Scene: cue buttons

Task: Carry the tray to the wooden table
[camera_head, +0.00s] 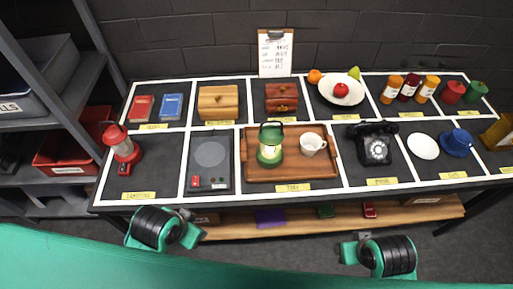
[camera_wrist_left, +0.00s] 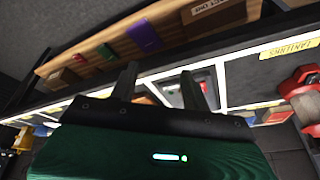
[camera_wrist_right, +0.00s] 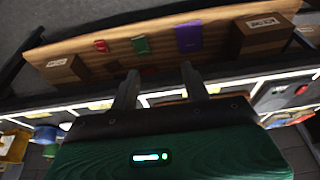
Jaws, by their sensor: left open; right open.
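The brown wooden tray (camera_head: 305,170) lies flat in a middle front compartment of the dark display table (camera_head: 165,180). No separate wooden table can be made out in these views. My left gripper (camera_wrist_left: 156,85) is open, with nothing seen between its fingers, near the table's front edge. My right gripper (camera_wrist_right: 160,84) is also open and appears empty near that edge. Both arms show in the head view below the table's front edge, apart from the tray.
A black telephone (camera_head: 375,145) is right of the tray; a dark flat device (camera_head: 210,154) is left of it. A red lantern (camera_head: 122,145) stands further left. A wooden lower shelf (camera_head: 350,215) holds several small items. A grey shelving rack (camera_head: 55,125) stands at the left.

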